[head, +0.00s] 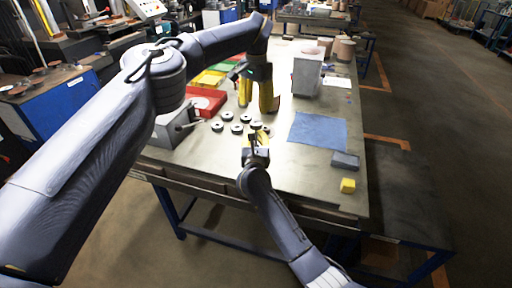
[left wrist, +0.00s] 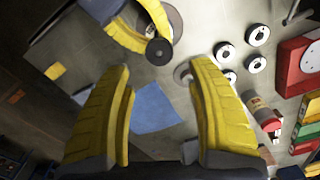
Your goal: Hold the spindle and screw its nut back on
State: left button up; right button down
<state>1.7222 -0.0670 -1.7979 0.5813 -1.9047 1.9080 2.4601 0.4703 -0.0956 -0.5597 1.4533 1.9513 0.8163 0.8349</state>
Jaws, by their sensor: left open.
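My left gripper (head: 258,108) points down above the middle of the table. Its yellow fingers also show large in the left wrist view (left wrist: 163,110), apart and with nothing between them. My right gripper (head: 260,136) is low over the table, nearer the front edge. In the left wrist view its yellow fingers (left wrist: 140,30) are at the top, beside a black round piece with a small centre hole (left wrist: 159,51), maybe the nut. I cannot tell whether they grip it. A grey box with a short rod (head: 178,127), maybe the spindle's housing, stands at the table's left.
Several flap discs (head: 237,128) lie between the grey box and my right gripper. A red tray (head: 207,101) is behind the box. A blue cloth (head: 318,131), a grey block (head: 345,160) and a yellow block (head: 348,185) lie right. A grey upright box (head: 306,75) stands farther back.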

aim_at(256, 123)
pick_arm(q)
jog(key=shift+f, duration=0.1)
jog(key=shift+f, duration=3.85)
